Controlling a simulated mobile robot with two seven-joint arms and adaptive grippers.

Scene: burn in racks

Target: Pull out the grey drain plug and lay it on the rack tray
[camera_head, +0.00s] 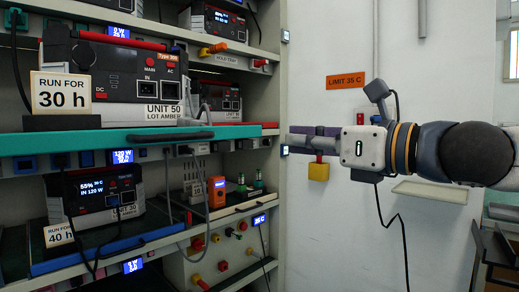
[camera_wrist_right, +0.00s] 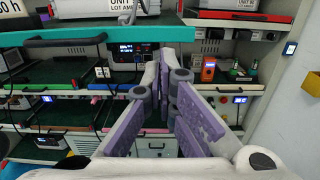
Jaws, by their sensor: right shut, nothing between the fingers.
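My right gripper (camera_head: 292,141) reaches in from the right and points left at the rack's right upright. Its fingers are shut and empty. In the right wrist view its purple-padded fingers (camera_wrist_right: 165,70) come together in front of the shelves. I cannot pick out a grey drain plug for certain in either view. A beige lower panel (camera_head: 225,253) carries several red and yellow knobs or plugs and lies below and left of the gripper. The rack's small tray shelf (camera_head: 225,211) holds an orange meter (camera_head: 217,192) and green-based bottles. My left gripper is not in view.
The rack holds power units, such as one with a "30 h" sign (camera_head: 60,92), on a teal-edged shelf (camera_head: 100,139). Cables hang in front of the shelves. A yellow box (camera_head: 318,171) is just below my right gripper. A pale ledge (camera_head: 430,190) sits on the wall.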

